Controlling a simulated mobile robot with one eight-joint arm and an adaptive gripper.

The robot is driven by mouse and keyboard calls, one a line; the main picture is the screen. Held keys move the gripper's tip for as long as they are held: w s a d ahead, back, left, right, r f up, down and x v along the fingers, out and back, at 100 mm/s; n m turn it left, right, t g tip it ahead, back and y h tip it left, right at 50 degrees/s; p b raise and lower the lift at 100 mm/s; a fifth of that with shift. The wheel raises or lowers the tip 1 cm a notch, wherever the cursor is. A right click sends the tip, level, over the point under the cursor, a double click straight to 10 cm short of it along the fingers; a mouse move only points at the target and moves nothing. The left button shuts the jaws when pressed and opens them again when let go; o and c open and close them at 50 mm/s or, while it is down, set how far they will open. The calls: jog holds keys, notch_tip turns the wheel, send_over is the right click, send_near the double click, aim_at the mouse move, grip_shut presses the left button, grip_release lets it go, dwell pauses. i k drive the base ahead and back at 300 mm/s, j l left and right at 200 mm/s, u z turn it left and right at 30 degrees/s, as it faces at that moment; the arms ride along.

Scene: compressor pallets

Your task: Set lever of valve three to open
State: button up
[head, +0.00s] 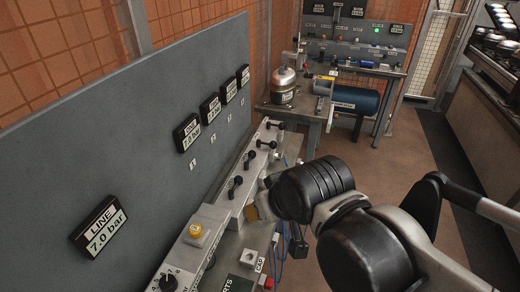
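A row of several black valve levers stands on the grey bench along the panel. The nearest lever (235,186) and the second lever (250,160) stand left of my arm. The third lever (266,145), counting from the near end, is likely valve three. The farthest lever (274,124) is beyond it. Small number plates on the panel are too small to read surely. My gripper (262,206) is over the bench, right of the nearest lever and nearer than the third. My arm hides most of it, so its opening does not show. Its contact with the bench is unclear.
The tall grey panel (110,140) with a LINE display (98,227) reading 7.0 bar and several smaller displays borders the levers on the left. A yellow button (195,231) and a black knob (168,283) sit nearer. A second bench (290,104) holds a metal vessel (284,86).

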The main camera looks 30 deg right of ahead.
aim_at(273, 145)
jog(key=i+l+z, duration=0.25)
jog(key=i+l, duration=0.4)
jog(key=i, duration=0.1)
